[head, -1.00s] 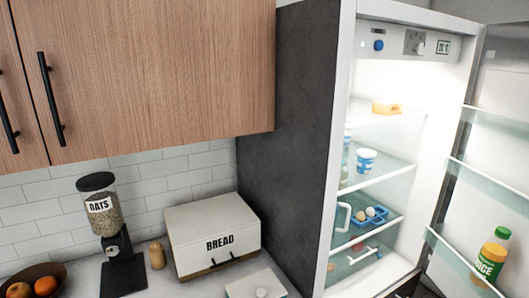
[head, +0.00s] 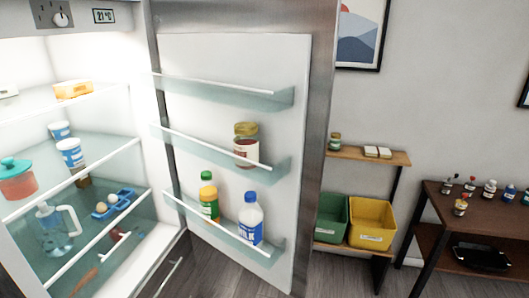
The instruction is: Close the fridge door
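The fridge door (head: 225,110) stands wide open in the head view, its white inner side facing me. Its shelves hold a jar with a tan lid (head: 246,144), a juice bottle (head: 208,197) and a milk bottle (head: 250,220). The door's steel edge (head: 322,110) is at its right, and the hinge side meets the fridge body at the left. The lit fridge interior (head: 100,60) shows glass shelves with cups, a pot, a pitcher and an egg tray. Neither of my grippers shows.
Right of the door, a wooden shelf unit (head: 372,155) holds a green bin (head: 331,218) and a yellow bin (head: 371,222). A dark table (head: 470,209) with small bottles stands at the far right. Grey wood floor (head: 340,284) shows below.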

